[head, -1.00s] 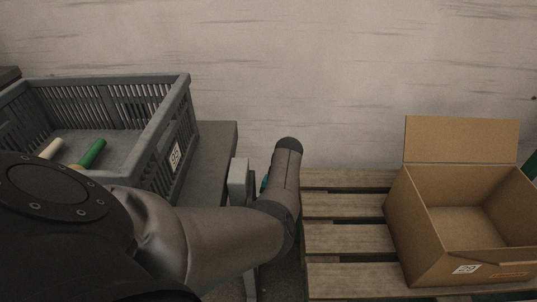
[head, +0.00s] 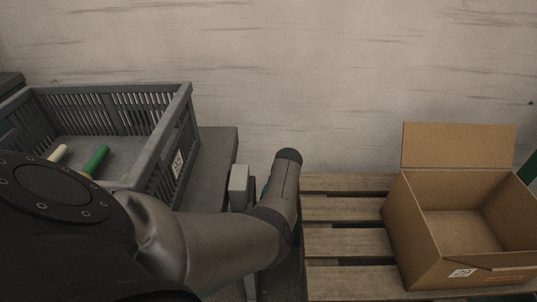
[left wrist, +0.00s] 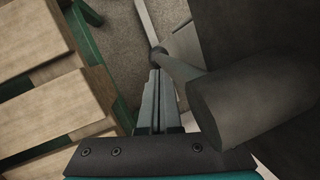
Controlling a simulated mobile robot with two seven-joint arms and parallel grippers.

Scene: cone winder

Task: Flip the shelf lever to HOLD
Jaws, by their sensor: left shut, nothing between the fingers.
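In the left wrist view, my left gripper (left wrist: 158,73) is shut, its two fingers side by side with nothing between them. Just past the fingertips is a small dark round end, with a rod widening into a thick dark cylinder (left wrist: 250,105) at the right. This looks like the lever and its handle, but I cannot tell its setting or whether the fingers touch it. In the head view, a light grey block (head: 238,186) stands at the shelf's right end. My left arm hides the gripper and any lever there. My right gripper is not in view.
A grey slatted crate (head: 168,140) with green and cream pieces stands on the grey shelf (head: 215,150). A wooden pallet (head: 345,208) bears an open cardboard box (head: 425,245) at right. A pale wall closes off the back. A narrow floor gap separates shelf and pallet.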

